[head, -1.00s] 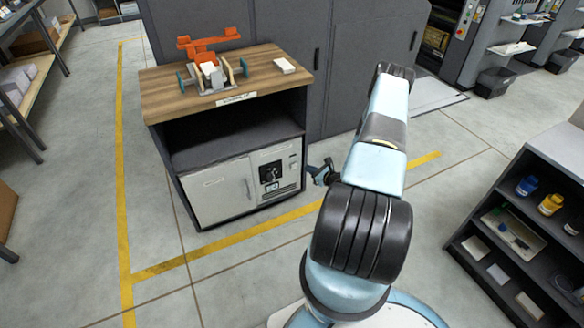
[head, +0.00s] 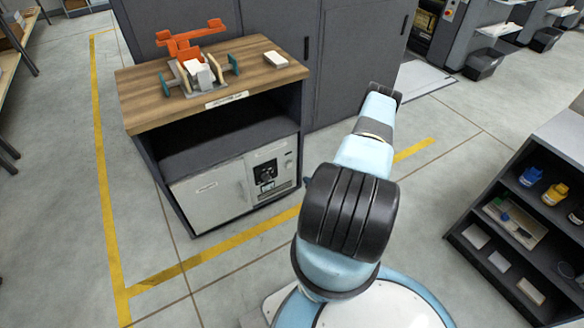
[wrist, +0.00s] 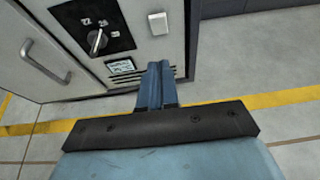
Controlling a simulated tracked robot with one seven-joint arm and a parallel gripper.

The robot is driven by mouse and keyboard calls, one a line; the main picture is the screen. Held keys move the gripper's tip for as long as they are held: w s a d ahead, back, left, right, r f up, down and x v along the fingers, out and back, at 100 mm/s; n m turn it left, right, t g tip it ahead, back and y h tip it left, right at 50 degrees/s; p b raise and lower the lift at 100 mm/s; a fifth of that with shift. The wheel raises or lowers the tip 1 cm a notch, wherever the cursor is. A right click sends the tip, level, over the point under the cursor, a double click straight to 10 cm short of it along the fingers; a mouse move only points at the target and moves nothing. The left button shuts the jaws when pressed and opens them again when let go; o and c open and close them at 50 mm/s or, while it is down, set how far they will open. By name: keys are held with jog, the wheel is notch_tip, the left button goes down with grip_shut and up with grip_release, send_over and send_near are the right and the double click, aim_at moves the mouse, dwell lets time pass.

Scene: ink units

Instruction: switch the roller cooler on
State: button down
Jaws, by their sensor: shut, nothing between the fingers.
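The roller cooler (head: 212,196) is a pale grey unit in the lower part of the wood-topped cabinet. Its black panel carries a dial (wrist: 97,40) with a pointer and numbers including 22 and 25. A small white rocker switch (wrist: 158,23) sits to the dial's right, and a small lit display (wrist: 122,66) is below the dial. My gripper (wrist: 158,70) is shut and empty, in front of the vent slots, lower in the picture than the switch. I cannot tell whether it touches the front. In the head view my arm mostly hides the gripper.
The cooler's door handle (wrist: 46,62) stands out at the left. An orange and grey fixture (head: 195,65) and a white block (head: 276,59) are on the wooden top (head: 145,100). A dark shelf (head: 520,220) with bottles stands at the right.

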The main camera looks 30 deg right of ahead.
jog(key=shift+a, duration=0.1)
send_near(290, 165)
notch_tip(290, 165, down, 3)
jog(key=w, duration=0.3)
jog(key=w+r, duration=0.1)
jog(key=shift+w+a, duration=0.2)
jog(key=shift+w, duration=0.7)
jog(key=shift+d, duration=0.1)
